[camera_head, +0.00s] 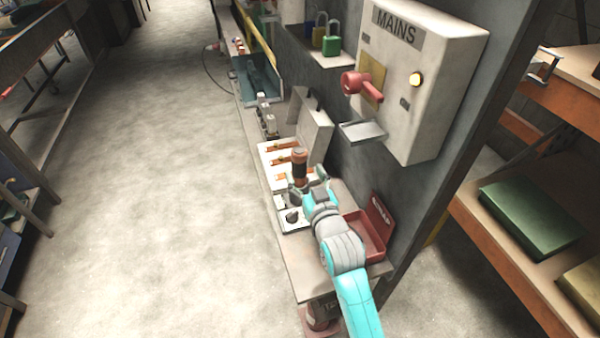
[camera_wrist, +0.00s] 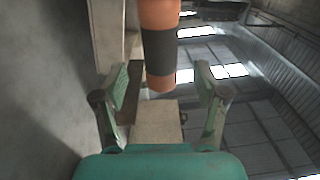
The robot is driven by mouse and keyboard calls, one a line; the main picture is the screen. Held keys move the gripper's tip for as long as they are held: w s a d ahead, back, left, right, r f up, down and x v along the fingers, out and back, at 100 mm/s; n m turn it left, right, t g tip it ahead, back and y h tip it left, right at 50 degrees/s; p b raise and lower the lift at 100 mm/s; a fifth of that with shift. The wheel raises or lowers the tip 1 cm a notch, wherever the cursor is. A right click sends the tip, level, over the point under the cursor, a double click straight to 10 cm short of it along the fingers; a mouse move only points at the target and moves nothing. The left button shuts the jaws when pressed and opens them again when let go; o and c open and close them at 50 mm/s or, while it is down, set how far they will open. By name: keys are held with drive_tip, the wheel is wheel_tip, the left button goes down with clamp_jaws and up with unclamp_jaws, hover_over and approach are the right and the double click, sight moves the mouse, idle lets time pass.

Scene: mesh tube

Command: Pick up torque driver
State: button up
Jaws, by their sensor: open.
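The torque driver (camera_head: 299,165) has an orange-brown handle with dark bands. It stands upright at the workbench, just ahead of my gripper (camera_head: 298,190) in the head view. In the wrist view the orange handle with a black band (camera_wrist: 160,45) comes down from the top edge, and its rounded end lies between the lines of the two fingers. My gripper (camera_wrist: 162,82) is open, with clear gaps on both sides of the handle. I cannot tell how far the handle is beyond the fingertips. The driver's lower part is hidden in the head view.
A white open case with copper-coloured bars (camera_head: 270,152) lies behind the driver. A small white tray with a dark piece (camera_head: 283,224) is left of my gripper. A red open box (camera_head: 355,228) is to the right. The MAINS cabinet (camera_head: 440,75) with a red handle (camera_head: 362,86) overhangs the right.

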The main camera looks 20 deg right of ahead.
sight(302, 169)
drive_tip(key=w, duration=0.5)
drive_tip(key=shift+f, duration=0.2)
